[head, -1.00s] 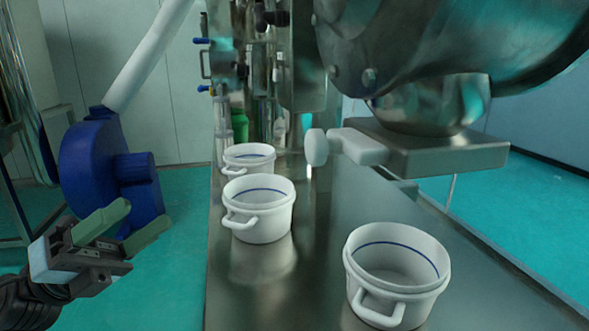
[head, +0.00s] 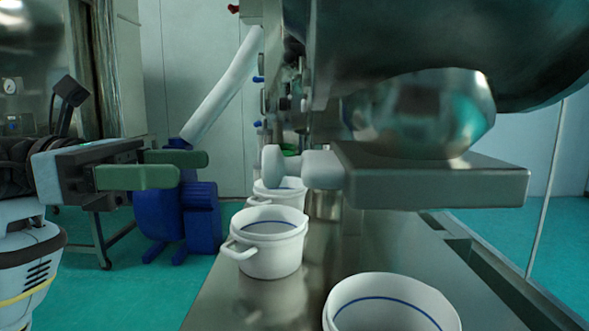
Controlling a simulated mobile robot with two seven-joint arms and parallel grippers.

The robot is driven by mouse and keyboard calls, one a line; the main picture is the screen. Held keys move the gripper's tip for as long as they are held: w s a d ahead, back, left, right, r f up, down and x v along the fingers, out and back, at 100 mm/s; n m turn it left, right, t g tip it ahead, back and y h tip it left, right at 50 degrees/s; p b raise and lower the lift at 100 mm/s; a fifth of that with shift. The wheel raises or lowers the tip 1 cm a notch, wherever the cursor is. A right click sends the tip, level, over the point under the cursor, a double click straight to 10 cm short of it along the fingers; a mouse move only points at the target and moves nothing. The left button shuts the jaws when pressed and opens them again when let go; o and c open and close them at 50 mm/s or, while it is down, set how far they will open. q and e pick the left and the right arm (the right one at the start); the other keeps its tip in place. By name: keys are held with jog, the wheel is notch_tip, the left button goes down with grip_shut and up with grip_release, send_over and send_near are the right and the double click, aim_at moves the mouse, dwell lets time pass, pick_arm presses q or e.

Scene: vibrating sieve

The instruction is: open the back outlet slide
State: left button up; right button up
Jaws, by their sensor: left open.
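A metal outlet slide housing (head: 435,182) sits under the rounded steel outlet at the right of centre. A white handle with a round knob (head: 272,166) sticks out of its left side. I cannot tell from this view whether this is the back outlet. My left gripper (head: 193,168) has green fingers, open and empty. It points right at about the knob's height in the picture, with a clear gap to the knob. My right gripper is not in view.
White buckets stand on the steel bench (head: 235,300): one near bucket (head: 390,305), a middle one (head: 270,250), and a far one (head: 285,192) partly behind the handle. A blue blower-like unit (head: 190,220) stands on the floor behind my left gripper.

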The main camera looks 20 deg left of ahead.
pick_arm(q)
jog(key=shift+d, duration=0.3)
jog(key=shift+w, duration=0.1)
jog(key=x, duration=0.7)
jog(key=shift+d+p, duration=0.35)
jog(key=shift+p, duration=0.1)
jog(key=shift+w, duration=0.1)
